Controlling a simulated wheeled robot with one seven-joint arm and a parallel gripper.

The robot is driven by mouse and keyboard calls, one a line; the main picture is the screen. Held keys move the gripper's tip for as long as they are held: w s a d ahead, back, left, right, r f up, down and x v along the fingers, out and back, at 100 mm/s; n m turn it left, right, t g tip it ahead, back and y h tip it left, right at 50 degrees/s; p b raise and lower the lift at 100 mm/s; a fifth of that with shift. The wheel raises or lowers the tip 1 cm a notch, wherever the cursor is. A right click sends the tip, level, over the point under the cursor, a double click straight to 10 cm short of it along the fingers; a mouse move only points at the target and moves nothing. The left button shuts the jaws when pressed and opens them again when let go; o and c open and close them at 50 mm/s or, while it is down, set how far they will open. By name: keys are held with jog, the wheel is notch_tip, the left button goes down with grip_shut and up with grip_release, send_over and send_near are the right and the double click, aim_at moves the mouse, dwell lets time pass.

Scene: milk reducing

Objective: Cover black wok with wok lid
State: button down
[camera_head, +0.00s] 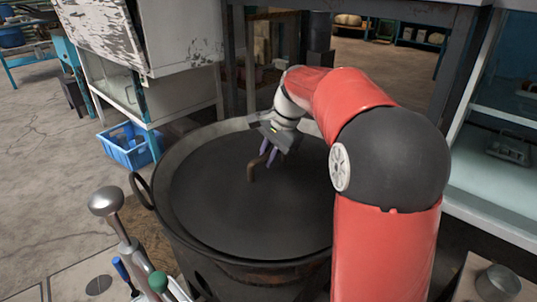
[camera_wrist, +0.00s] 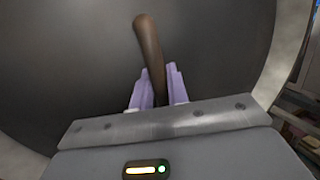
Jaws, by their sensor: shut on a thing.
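The black wok (camera_head: 180,243) stands in the middle of the head view, with a loop handle on its left side. The wide dark wok lid (camera_head: 225,212) lies over its mouth, inside the wok's rim; I cannot tell whether it rests fully on the wok all round. A brown curved lid handle (camera_head: 252,173) rises from the lid's middle. My gripper (camera_head: 268,156) is above the lid, its purple fingers shut on this handle. In the wrist view the handle (camera_wrist: 150,45) passes between the fingers (camera_wrist: 158,88). My arm hides the wok's right side.
A blue crate (camera_head: 130,146) stands on the floor behind left. A ladle (camera_head: 105,203) and colored-handled tools (camera_head: 158,282) stand at the front left. A white cabinet (camera_head: 140,45) is behind left, and a glass-fronted case (camera_head: 505,130) is at the right.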

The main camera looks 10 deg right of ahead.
jog(key=shift+f, duration=0.15)
dwell(0.4)
jog(key=c, duration=1.3)
grip_release()
jog(key=shift+f, duration=0.1)
jog(key=v, duration=0.8)
jog(key=shift+p, duration=0.4)
jog(key=shift+f, duration=0.1)
